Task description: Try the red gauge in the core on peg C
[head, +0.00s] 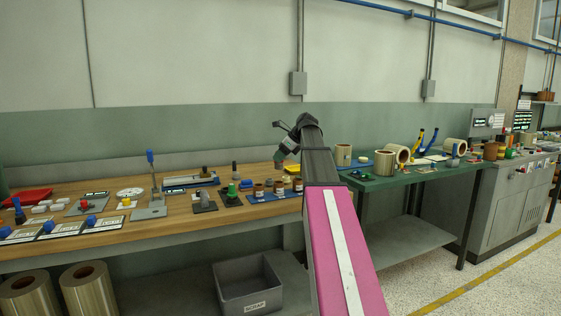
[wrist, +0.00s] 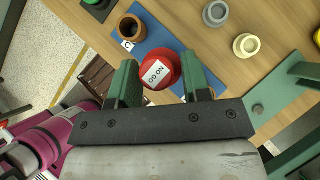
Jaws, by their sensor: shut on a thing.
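The red gauge (wrist: 158,62), with a white label reading "NO GO", sits between the two green fingers of my gripper (wrist: 160,78) in the wrist view. My gripper is shut on it. In the head view several brown cores (head: 278,187) stand in a row on the blue mat (head: 262,198). There my gripper (head: 281,157) is above the bench near the right end of the row; the gauge cannot be made out.
In the head view a green-topped table (head: 400,177) adjoins at right, and a grey scrap bin (head: 246,290) sits below.

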